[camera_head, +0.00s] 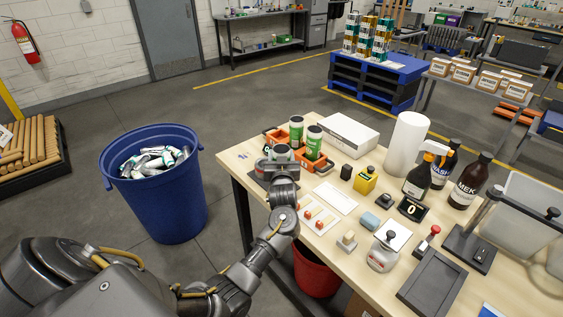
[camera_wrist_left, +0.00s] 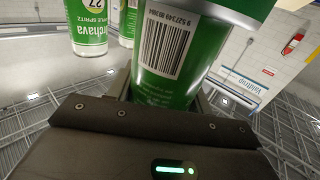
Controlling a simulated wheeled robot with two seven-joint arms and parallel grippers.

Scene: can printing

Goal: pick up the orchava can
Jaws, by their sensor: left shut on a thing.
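My left gripper (camera_head: 281,165) is over the table's near left part. In the left wrist view a green can (camera_wrist_left: 190,60) with a white barcode label stands between its fingers, and the gripper is shut on it. In the head view only the can's round top (camera_head: 281,152) shows above the gripper. Two more green and white cans stand behind it, one on the left (camera_head: 296,130) and one on the right (camera_head: 314,140). In the left wrist view, one other green can (camera_wrist_left: 88,25) reads "rchava". My right gripper is not in view.
Orange holders (camera_head: 313,163) surround the standing cans. A white box (camera_head: 349,133), a yellow block (camera_head: 365,182), bottles (camera_head: 470,181) and a paper roll (camera_head: 406,143) crowd the wooden table. A blue bin (camera_head: 175,205) of crushed cans stands left of the table.

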